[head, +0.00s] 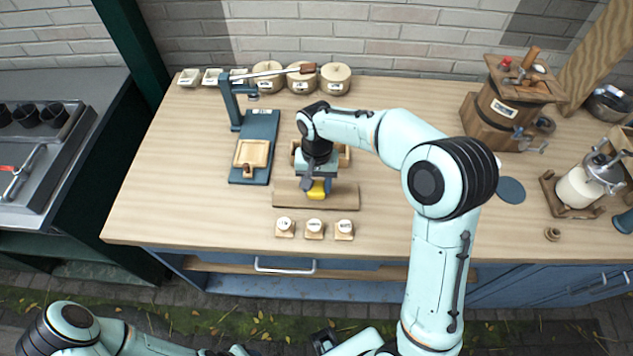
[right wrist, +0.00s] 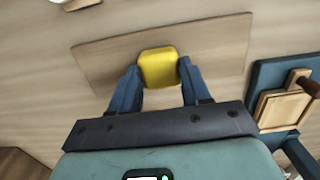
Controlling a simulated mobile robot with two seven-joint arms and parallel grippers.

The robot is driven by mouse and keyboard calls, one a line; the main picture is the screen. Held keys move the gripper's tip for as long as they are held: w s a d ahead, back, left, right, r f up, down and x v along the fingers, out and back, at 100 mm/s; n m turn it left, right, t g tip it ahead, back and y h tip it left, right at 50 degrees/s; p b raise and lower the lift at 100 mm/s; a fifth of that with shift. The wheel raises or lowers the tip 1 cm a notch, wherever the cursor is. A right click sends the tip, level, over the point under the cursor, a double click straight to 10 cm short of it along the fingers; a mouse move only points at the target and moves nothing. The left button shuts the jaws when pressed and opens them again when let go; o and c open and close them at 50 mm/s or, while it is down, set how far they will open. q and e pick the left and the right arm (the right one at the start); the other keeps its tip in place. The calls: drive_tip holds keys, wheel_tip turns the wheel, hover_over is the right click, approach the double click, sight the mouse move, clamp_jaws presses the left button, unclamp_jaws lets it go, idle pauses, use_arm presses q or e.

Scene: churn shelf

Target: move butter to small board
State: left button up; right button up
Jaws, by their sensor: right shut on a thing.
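The butter is a yellow block. It shows in the head view (head: 316,191) just below my right gripper, and in the right wrist view (right wrist: 158,67) between the two blue fingers. My right gripper (head: 316,184) is shut on the butter, with a finger against each side; it also shows in the right wrist view (right wrist: 157,78). The butter is over a flat wooden board (head: 345,197), which also shows in the right wrist view (right wrist: 215,50). I cannot tell whether the butter touches the board. My left arm shows at the bottom left of the head view; its gripper is not clearly visible.
A blue press stand (head: 262,125) with a wooden tray stands left of the board. Three small labelled wooden blocks (head: 314,229) sit in front. Round lidded pots (head: 335,78) line the back. A wooden churn (head: 503,110) stands at right. The counter's left front is clear.

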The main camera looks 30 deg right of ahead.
sight(317, 184)
use_arm(q)
drive_tip(key=shift+f, duration=0.1)
use_arm(e)
drive_tip(key=o, duration=1)
drive_tip(key=shift+f, duration=0.1)
drive_tip(key=shift+o, duration=0.2)
drive_tip(key=shift+r, duration=0.2)
use_arm(q)
drive_tip(key=shift+w+r+p, duration=0.4)
drive_tip(key=shift+r+p, duration=0.05)
drive_tip(key=shift+r, duration=0.15)
drive_tip(key=shift+w+r+p, duration=0.35)
drive_tip(key=shift+r+p, duration=0.05)
drive_tip(key=shift+r, duration=0.15)
use_arm(e)
wheel_tip(317, 184, up, 12)
drive_tip(key=shift+w+d, duration=0.2)
drive_tip(key=shift+w, duration=0.15)
use_arm(q)
drive_tip(key=shift+s, duration=0.15)
use_arm(e)
drive_tip(key=shift+f, duration=0.1)
